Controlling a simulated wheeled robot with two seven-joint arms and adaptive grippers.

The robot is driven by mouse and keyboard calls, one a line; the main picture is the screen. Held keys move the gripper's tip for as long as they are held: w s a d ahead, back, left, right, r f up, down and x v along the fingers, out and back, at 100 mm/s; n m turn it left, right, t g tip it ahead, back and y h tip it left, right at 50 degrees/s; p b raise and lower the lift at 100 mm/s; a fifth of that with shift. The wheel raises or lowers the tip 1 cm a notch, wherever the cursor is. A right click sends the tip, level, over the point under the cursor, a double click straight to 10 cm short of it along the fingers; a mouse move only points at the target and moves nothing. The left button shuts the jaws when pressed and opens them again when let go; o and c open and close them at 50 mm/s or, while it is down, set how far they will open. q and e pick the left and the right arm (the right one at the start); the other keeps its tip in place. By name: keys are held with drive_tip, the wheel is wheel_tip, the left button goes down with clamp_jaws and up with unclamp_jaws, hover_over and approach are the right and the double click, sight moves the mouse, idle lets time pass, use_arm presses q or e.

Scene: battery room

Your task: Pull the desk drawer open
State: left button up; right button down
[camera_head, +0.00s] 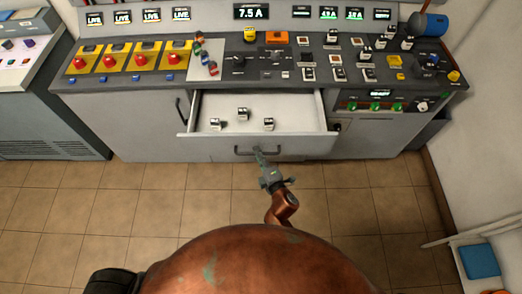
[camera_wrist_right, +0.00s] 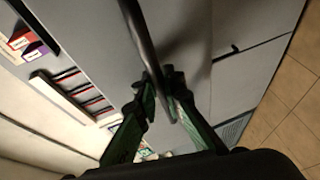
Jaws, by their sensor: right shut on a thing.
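The desk drawer (camera_head: 308,145) stands pulled out from the grey desk, and its pale inside shows in the head view. Its dark bar handle (camera_head: 243,151) is on the front panel. My right gripper (camera_head: 258,154) reaches up from below to the middle of that handle. In the right wrist view the green fingers of my right gripper (camera_wrist_right: 160,82) are closed around the dark handle bar (camera_wrist_right: 141,38). My left gripper is not in view.
Several small white-and-black blocks (camera_head: 243,113) lie in the drawer. The desk top (camera_head: 225,82) carries red buttons, switches and small figures (camera_head: 205,55). Tiled floor (camera_head: 150,190) in front is clear. A wall and a blue object (camera_head: 480,261) stand at the right.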

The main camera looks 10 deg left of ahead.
drive_tip(key=c, duration=2.3)
unclamp_jaws()
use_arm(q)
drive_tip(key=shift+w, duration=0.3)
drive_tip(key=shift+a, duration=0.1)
use_arm(e)
drive_tip(key=shift+s+d, duration=0.1)
drive_tip(key=v, duration=1.1)
drive_tip(key=shift+s+d, duration=0.15)
drive_tip(key=shift+s, duration=0.25)
